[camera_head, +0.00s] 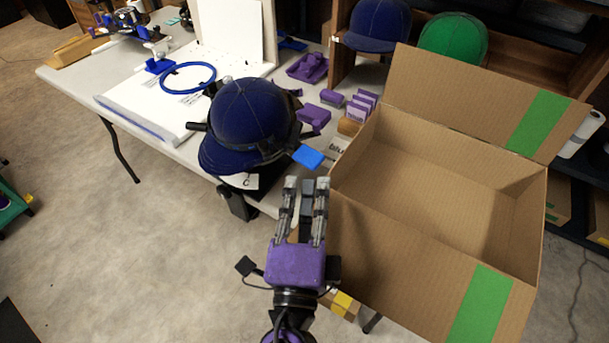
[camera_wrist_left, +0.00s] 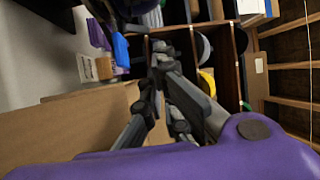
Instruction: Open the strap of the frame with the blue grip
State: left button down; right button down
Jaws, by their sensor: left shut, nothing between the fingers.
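A navy cap (camera_head: 244,120) sits clamped on a dark frame at the table's front edge, with a card marked C below it. A dark strap runs around the cap, its details too small to tell. The blue grip (camera_head: 308,156) sticks out at the frame's right side; it also shows in the left wrist view (camera_wrist_left: 121,50). My left gripper (camera_head: 306,186), with a purple body, is just below and nearer than the blue grip, apart from it. It is shut and empty, and its fingers also show in the left wrist view (camera_wrist_left: 160,58). My right gripper is not in view.
A large open cardboard box (camera_head: 440,175) with green tape stands close at the right, its near flap beside my left gripper. Purple parts (camera_head: 313,117) and a blue hoop (camera_head: 188,77) lie on the table. Navy (camera_head: 378,25) and green (camera_head: 453,37) caps sit on the shelf behind.

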pick_arm(q)
jog(key=r+p+x, duration=0.1)
jog(key=p+x, duration=0.3)
jog(key=x, duration=0.5)
jog(key=shift+s+a+f, duration=0.15)
jog(key=shift+a+f, duration=0.15)
jog(key=shift+a, duration=0.35)
jog(key=shift+s+a+f, duration=0.2)
jog(key=shift+a+f, duration=0.05)
jog(key=shift+a, duration=0.45)
jog(key=shift+s+a+f, duration=0.15)
jog(key=shift+a+f, duration=0.15)
jog(key=shift+a, duration=0.35)
jog(key=shift+a, duration=0.1)
jog(key=shift+s+a+f+m+h+b, duration=0.1)
jog(key=shift+s+a+m+h+b, duration=0.3)
jog(key=shift+s+a+h, duration=0.1)
jog(key=shift+a, duration=0.1)
